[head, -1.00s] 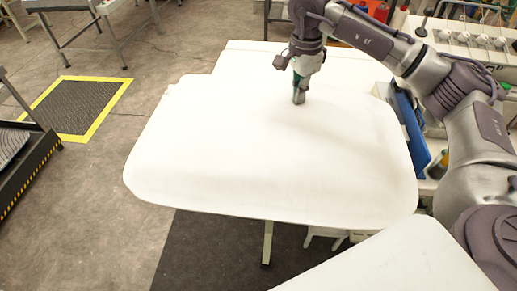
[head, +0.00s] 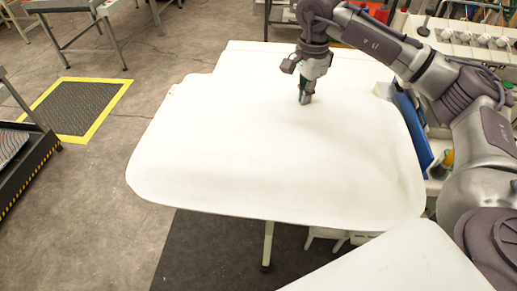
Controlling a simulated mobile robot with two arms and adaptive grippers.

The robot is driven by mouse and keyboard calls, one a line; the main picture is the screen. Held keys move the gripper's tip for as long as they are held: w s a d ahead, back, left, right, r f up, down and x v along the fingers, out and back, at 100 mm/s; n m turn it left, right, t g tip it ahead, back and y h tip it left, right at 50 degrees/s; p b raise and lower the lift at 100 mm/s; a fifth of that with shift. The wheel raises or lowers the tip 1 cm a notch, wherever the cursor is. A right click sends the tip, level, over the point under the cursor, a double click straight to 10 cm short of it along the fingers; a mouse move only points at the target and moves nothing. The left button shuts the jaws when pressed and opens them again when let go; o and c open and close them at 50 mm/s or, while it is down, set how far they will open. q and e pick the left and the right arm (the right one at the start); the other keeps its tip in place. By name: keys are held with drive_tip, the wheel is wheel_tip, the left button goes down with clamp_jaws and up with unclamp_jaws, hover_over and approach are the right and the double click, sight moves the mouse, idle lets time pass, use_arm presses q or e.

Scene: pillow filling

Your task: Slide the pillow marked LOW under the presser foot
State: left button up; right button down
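A large, plump white pillow (head: 250,150) lies on the white table, covering most of its front part. No LOW mark can be read on it. My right gripper (head: 305,100) points down into the pillow's upper middle, with its fingers close together. It appears to be shut on the pillow's cover, which is shaded around the fingertips. My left gripper is out of view. No presser foot can be made out.
The white table (head: 260,57) shows bare behind the pillow. A blue panel (head: 413,135) stands at the pillow's right edge. A large white surface (head: 390,268) fills the bottom right. A yellow-edged floor mat (head: 75,108) lies left.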

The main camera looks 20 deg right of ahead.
sight(320, 108)
drive_tip(key=shift+s+d+f+b, duration=0.15)
drive_tip(key=shift+s+d+b, duration=0.05)
drive_tip(key=shift+s+d, duration=0.55)
drive_tip(key=shift+s+d+f+b, duration=0.15)
drive_tip(key=shift+s+d, duration=0.35)
drive_tip(key=shift+d, duration=0.3)
wheel_tip(320, 108, up, 8)
drive_tip(key=p, duration=0.6)
drive_tip(key=shift+w+r, duration=0.15)
drive_tip(key=shift+r, duration=0.05)
drive_tip(key=shift+d, duration=0.1)
